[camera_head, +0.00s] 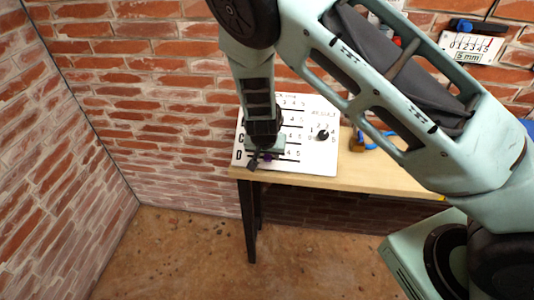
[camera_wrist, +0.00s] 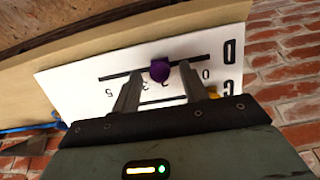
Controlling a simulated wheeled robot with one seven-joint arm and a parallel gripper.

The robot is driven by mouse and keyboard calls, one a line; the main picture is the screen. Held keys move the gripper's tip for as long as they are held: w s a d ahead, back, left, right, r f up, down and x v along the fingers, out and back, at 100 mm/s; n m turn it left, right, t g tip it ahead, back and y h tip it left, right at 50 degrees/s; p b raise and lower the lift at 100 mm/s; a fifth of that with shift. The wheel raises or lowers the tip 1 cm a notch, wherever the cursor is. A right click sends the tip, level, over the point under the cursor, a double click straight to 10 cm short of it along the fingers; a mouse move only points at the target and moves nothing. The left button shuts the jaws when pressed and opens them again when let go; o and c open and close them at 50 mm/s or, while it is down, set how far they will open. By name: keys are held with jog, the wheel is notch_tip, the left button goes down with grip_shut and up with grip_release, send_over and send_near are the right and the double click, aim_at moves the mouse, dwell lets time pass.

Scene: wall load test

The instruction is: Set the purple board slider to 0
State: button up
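The white board (camera_head: 310,155) leans or lies at the left end of the wooden table, with rows of numbered slots, C and D visible. The purple slider (camera_head: 268,157) is in row D, partly hidden by my gripper (camera_head: 260,158). In the wrist view the purple slider (camera_wrist: 159,71) sits near the middle of its slot, with 0 at the right end beside the D. My gripper (camera_wrist: 157,85) is open, one finger on each side of the slider along the slot, with visible gaps. The board (camera_wrist: 80,80) also shows there.
A yellow slider (camera_wrist: 213,92) shows behind the right finger, in row C. A black dial (camera_head: 323,135) is on the board's right part. Blue and brown items (camera_head: 358,143) lie right of the board. A brick wall (camera_head: 150,100) stands behind; floor (camera_head: 180,250) is clear at left.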

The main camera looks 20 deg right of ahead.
aim_at(247, 158)
grip_shut()
jog(key=shift+w+a+p, duration=0.55)
jog(key=shift+a+p, duration=0.05)
jog(key=shift+a, duration=0.4)
jog(key=shift+w+a+p, duration=0.5)
jog(key=shift+a+p, duration=0.1)
jog(key=shift+a, duration=0.45)
jog(key=shift+w+a+p, duration=0.55)
jog(key=shift+a+p, duration=0.05)
jog(key=shift+a, duration=0.4)
jog(key=shift+o, duration=0.3)
grip_release()
jog(key=shift+a, duration=0.1)
jog(key=b+v, duration=0.3)
jog(key=v, duration=1.4)
jog(key=shift+s, duration=0.25)
jog(key=shift+r, duration=0.15)
